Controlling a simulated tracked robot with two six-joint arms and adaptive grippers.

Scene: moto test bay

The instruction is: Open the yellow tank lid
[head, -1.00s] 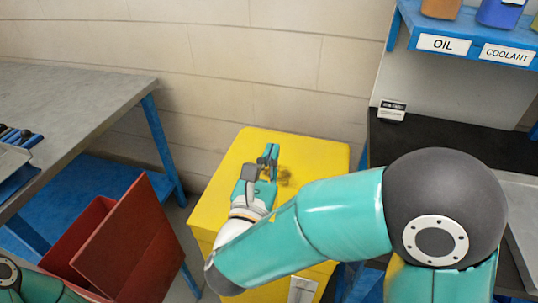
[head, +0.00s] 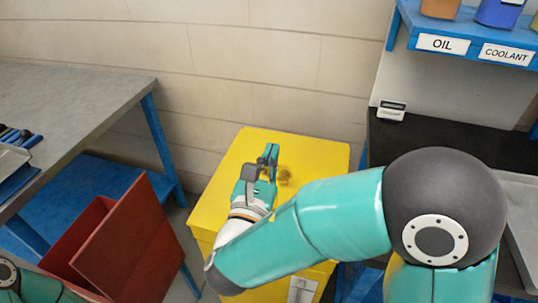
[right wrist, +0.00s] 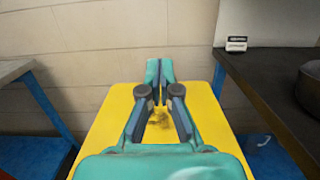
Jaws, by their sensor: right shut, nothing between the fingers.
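The yellow tank (head: 215,212) stands on the floor in the middle of the head view, and its flat yellow lid (head: 315,150) lies closed on top. My right gripper (head: 269,153) is over the lid, its fingers shut and empty, pointing toward the wall side. In the right wrist view the fingertips (right wrist: 160,70) meet above the far edge of the lid (right wrist: 112,112). A dark brownish patch (head: 285,176) shows on the lid beside the fingers; I cannot tell what it is. I cannot tell whether the fingers touch the lid. My left gripper is out of view.
A red bin (head: 125,240) with a raised flap stands left of the tank. A grey workbench (head: 80,95) is at the left. A dark counter (head: 440,135) is at the right, under a blue shelf (head: 470,55) with bottles. The wall (head: 230,70) is close behind.

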